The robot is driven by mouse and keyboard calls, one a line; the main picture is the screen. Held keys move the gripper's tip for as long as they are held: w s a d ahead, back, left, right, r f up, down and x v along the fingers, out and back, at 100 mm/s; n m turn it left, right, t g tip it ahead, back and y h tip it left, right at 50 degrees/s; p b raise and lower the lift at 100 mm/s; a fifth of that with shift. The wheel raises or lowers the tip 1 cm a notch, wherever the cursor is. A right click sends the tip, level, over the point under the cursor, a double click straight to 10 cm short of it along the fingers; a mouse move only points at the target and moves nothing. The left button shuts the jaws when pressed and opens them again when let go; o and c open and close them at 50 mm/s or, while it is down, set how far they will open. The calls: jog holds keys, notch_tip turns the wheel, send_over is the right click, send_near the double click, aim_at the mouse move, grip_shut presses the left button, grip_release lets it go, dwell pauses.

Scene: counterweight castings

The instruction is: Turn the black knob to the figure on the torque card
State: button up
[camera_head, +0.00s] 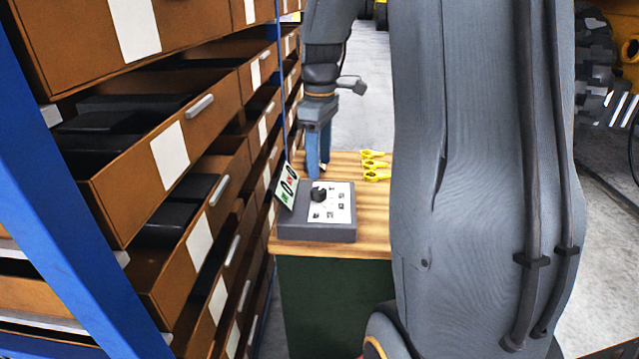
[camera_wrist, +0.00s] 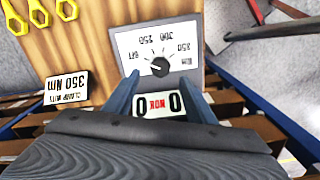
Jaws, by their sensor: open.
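The black knob (camera_head: 319,194) sits on the white dial face of a grey box (camera_head: 318,232). In the wrist view the knob (camera_wrist: 159,67) shows upside down, ringed by OFF, 250, 300 and 350; its pointer direction is too small to tell. The torque card (camera_wrist: 66,88) lies left of the box in the wrist view and reads CLAMP NUTS 350 Nm.
A tilted counter sign (camera_head: 287,188) reading 0 and 0 stands at the box's left edge. Yellow spanners (camera_head: 374,166) lie on the wooden bench (camera_head: 342,163). Brown drawers (camera_head: 165,160), several pulled open, line the left close by. My arm hides the bench's right side.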

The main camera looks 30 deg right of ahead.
aim_at(319, 190)
notch_tip(319, 190, down, 8)
jog(key=shift+r+p, duration=0.25)
jog(key=shift+p, duration=0.45)
jog(key=c, duration=1)
jog(key=shift+c, duration=0.2)
